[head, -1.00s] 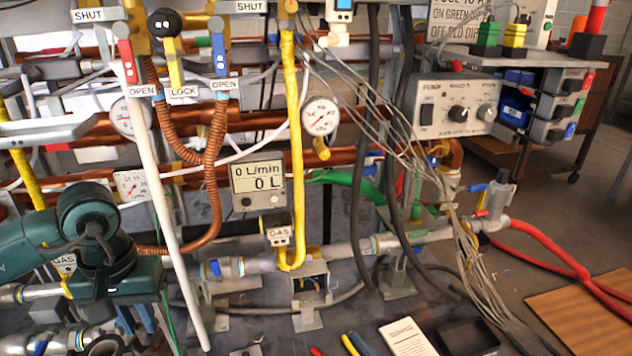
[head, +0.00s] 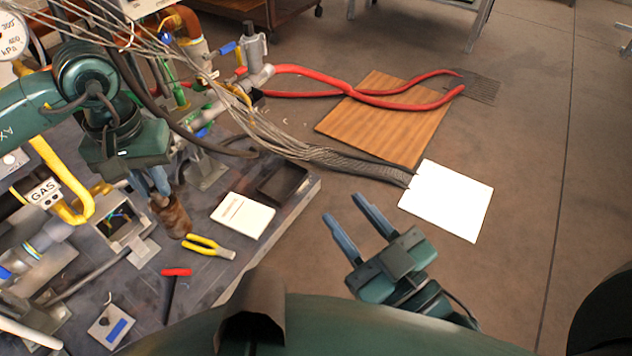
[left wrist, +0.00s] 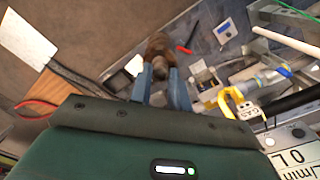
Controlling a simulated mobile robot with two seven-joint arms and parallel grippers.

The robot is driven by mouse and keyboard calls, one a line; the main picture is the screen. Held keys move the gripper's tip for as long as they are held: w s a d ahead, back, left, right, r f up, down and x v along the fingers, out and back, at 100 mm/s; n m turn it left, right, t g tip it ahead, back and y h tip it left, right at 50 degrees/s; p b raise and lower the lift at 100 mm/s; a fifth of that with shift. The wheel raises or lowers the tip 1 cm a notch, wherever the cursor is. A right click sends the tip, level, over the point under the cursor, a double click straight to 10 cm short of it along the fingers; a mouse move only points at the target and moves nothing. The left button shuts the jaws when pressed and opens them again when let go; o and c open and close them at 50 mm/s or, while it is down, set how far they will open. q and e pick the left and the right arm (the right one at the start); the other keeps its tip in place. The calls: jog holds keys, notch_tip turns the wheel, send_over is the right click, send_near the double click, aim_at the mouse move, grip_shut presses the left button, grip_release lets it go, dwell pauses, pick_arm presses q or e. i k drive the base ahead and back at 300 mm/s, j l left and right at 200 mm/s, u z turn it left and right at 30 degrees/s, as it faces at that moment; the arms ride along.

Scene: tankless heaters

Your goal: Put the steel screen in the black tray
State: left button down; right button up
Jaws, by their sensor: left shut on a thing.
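My left gripper (head: 160,186) is shut on a brown, mottled, roughly cylindrical piece (head: 172,216), which I take to be the steel screen. It hangs below the fingers over the grey bench, and it also shows between the blue fingertips in the left wrist view (left wrist: 160,48). The black tray (head: 283,183) is a shallow open box near the bench's edge, to the right of the held piece and apart from it. I see nothing in the tray. My right gripper (head: 346,207) is open and empty, beyond the bench edge over the floor.
A white notepad (head: 243,215) lies between the held piece and the tray. Yellow-handled pliers (head: 208,247) and a red-handled tool (head: 175,285) lie nearer. Grey cables (head: 320,157) run behind the tray. Pipes and a yellow gas line (head: 62,180) crowd the left.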

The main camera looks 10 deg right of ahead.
aim_at(283, 184)
jog(key=i+z, duration=0.3)
jog(key=z, duration=0.15)
jog(key=i+z, duration=0.4)
jog(key=i+j, duration=0.1)
jog(key=i, duration=0.7)
